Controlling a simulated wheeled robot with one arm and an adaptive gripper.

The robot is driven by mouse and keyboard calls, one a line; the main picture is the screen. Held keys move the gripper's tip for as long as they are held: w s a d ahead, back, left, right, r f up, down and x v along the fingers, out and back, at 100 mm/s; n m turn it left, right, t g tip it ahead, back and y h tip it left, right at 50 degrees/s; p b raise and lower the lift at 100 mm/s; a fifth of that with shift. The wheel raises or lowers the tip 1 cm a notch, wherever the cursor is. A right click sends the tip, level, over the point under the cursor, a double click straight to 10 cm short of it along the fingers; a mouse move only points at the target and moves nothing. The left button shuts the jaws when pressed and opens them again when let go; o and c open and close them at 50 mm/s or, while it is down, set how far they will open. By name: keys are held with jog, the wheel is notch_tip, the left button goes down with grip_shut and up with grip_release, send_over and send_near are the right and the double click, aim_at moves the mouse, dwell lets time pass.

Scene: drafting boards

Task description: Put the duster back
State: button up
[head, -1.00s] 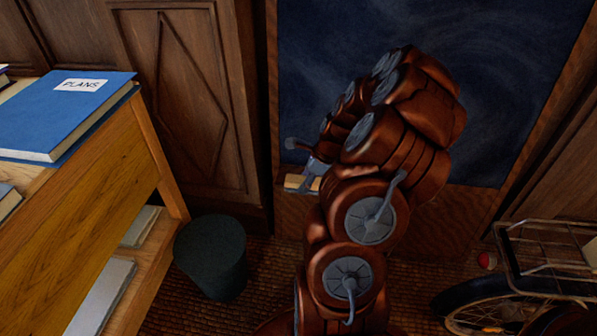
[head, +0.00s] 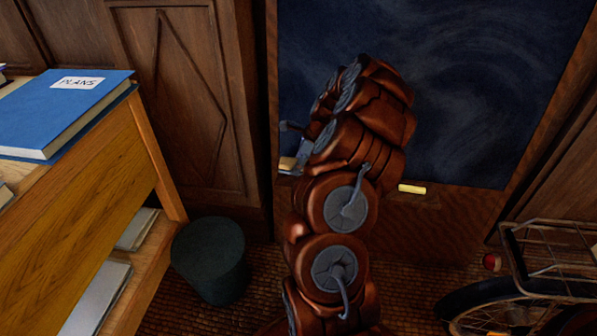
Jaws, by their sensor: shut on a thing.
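My gripper (head: 289,146) is at the lower left of the dark chalkboard (head: 460,90), mostly hidden behind my own arm. It is shut on the duster (head: 287,164), of which only a small pale tan part shows below a grey finger. The duster is in front of the board's lower left edge. I cannot tell whether it touches the board or the ledge. A yellow chalk-like stick (head: 412,189) lies at the board's lower edge, right of my arm.
A wooden desk (head: 120,185) with a blue book labelled PLANS (head: 62,108) stands at left. A dark bin (head: 210,258) is on the floor beside it. A bicycle with a metal rack (head: 550,255) stands at lower right.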

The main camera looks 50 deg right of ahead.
notch_tip(320, 180, down, 4)
jog(key=shift+w+r+b, duration=0.1)
jog(key=shift+r+b, duration=0.05)
jog(key=shift+b, duration=0.75)
jog(key=shift+d+r, duration=0.1)
jog(key=o, duration=1.2)
jog(key=p+v, duration=0.4)
jog(key=v, duration=0.8)
jog(key=shift+r, duration=0.1)
